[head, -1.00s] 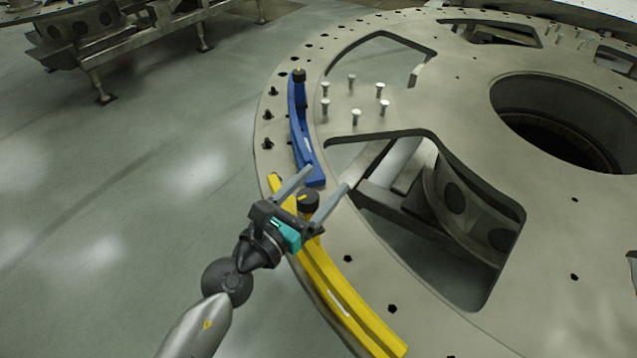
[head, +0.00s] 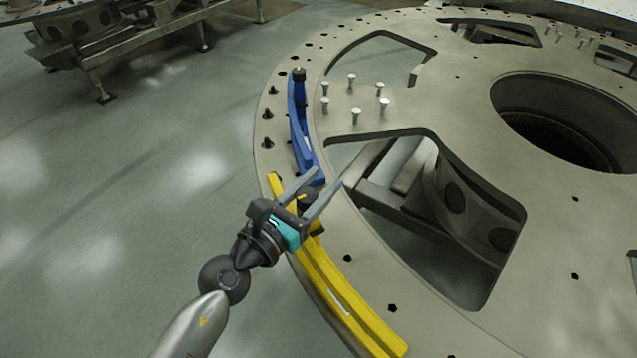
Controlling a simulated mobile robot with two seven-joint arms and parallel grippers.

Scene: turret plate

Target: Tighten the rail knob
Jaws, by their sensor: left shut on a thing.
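The yellow curved rail (head: 355,312) lies along the near left rim of the big grey turret plate (head: 470,120). A black knob with a yellow mark (head: 305,199) stands near its far end. My left gripper (head: 327,178) has its two grey fingers on either side of this knob and is shut on it; the fingers and gripper body hide part of the knob. The blue curved rail (head: 299,118) lies farther along the rim, its near end close to the yellow rail. It has its own black knob (head: 299,75) at its far end. My right gripper is not in view.
Several pale upright pins (head: 356,114) stand on the plate to the right of the blue rail. Large cut-outs and a round central opening (head: 560,125) break the plate. A metal frame (head: 130,35) stands at the back left. The floor at left is clear.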

